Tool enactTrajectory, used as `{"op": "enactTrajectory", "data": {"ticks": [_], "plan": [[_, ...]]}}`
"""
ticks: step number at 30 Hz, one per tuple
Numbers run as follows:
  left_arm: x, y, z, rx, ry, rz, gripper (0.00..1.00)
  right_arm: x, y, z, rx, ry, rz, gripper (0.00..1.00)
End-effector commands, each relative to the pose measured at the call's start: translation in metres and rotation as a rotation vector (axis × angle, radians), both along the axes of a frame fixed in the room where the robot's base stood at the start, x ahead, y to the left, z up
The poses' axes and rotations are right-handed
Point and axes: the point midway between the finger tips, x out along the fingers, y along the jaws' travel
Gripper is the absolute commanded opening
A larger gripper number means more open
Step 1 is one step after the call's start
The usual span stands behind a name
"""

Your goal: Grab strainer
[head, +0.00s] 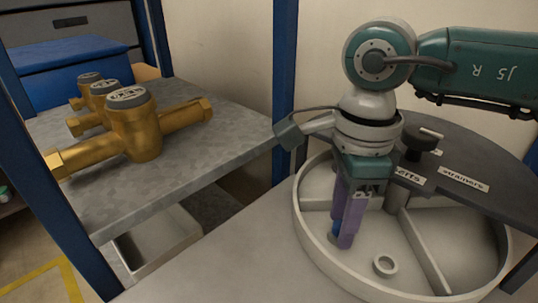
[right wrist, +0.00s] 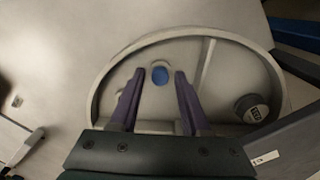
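My right gripper (head: 347,240) points down into the round white bin (head: 303,222), its purple fingers near the bin floor. In the right wrist view the fingers (right wrist: 159,73) are apart, so it is open. A small blue piece (right wrist: 160,75), probably a strainer, shows between the fingertips, with a gap on each side. In the head view a bit of blue (head: 336,228) shows beside the fingers, which hide most of it. My left gripper is not in view.
A dark lid with a knob (head: 421,140) and a "strainers" label (head: 464,178) covers the bin's back right. A white ring (head: 385,266) lies in the front compartment; dividers (head: 424,252) split the bin. Brass meters (head: 135,125) stand on the grey table (head: 215,150) at left.

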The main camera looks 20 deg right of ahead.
Motion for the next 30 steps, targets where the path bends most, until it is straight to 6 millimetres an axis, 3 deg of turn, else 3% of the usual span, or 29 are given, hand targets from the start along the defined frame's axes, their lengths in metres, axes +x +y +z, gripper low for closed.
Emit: {"op": "enactTrajectory", "data": {"ticks": [1, 12, 30], "plan": [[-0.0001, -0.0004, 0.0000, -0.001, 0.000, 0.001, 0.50, 0.0001, 0.0000, 0.0002, 0.000, 0.000, 0.000, 0.40], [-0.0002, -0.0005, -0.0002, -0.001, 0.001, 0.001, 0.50, 0.0001, -0.0002, 0.0004, 0.000, 0.000, 0.000, 0.00], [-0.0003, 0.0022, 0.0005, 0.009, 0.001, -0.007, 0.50, 0.0008, 0.0000, 0.0081, 0.001, -0.003, 0.000, 0.00]]}}
